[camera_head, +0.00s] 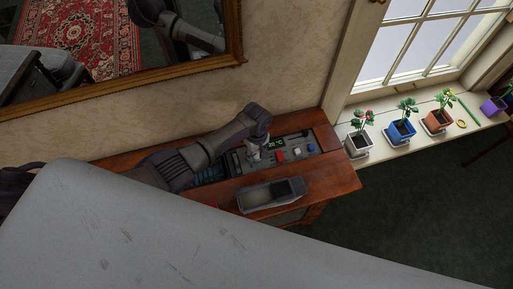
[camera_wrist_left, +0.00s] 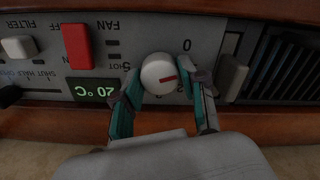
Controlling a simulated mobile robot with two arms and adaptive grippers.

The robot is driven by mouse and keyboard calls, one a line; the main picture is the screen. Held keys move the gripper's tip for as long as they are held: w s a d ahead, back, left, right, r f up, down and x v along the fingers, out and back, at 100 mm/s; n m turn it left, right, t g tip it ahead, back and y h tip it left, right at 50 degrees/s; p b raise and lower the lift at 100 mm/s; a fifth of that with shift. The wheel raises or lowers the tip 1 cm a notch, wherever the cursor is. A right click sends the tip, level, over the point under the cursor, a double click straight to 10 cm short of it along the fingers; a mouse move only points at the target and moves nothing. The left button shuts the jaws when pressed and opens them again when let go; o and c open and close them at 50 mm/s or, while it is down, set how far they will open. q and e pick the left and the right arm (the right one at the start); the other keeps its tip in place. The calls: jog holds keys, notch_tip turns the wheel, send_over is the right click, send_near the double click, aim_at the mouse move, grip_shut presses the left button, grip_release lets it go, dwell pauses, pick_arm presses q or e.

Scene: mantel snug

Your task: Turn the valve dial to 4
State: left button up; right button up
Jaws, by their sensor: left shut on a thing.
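The valve dial (camera_wrist_left: 158,73) is a round white knob with a short red mark, on a grey control panel (camera_wrist_left: 220,42). The red mark lies right of the knob's centre in the left wrist view. A 0 shows above right of the dial; other markings around it are partly hidden by my fingers. My left gripper (camera_wrist_left: 165,95) is shut on the dial, its teal-lined fingers on either side. In the head view my left gripper (camera_head: 255,153) reaches down onto the panel (camera_head: 240,161) and hides the dial. My right gripper is not in view.
Beside the dial are a red switch (camera_wrist_left: 77,46), a green 20 °C display (camera_wrist_left: 95,91) and a pale lever (camera_wrist_left: 232,75). The panel sits in a wooden table (camera_head: 335,176); a grey open box (camera_head: 268,194) is on its front part. Potted plants line the windowsill.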

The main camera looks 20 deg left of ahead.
pick_arm(q)
jog(key=m, duration=0.3)
jog(key=shift+m+p, duration=0.35)
jog(key=shift+m, duration=0.05)
jog(key=m, duration=0.3)
jog(key=shift+m, duration=0.3)
jog(key=m, duration=0.3)
jog(key=shift+m+p, duration=0.3)
jog(key=shift+p, duration=0.1)
jog(key=m, duration=0.4)
jog(key=shift+m, duration=0.3)
jog(key=m, duration=0.3)
jog(key=shift+m, duration=0.3)
jog(key=m, duration=0.3)
jog(key=shift+m, duration=0.3)
jog(key=m, duration=0.4)
jog(key=shift+b, duration=0.35)
jog(key=shift+m, duration=1.8)
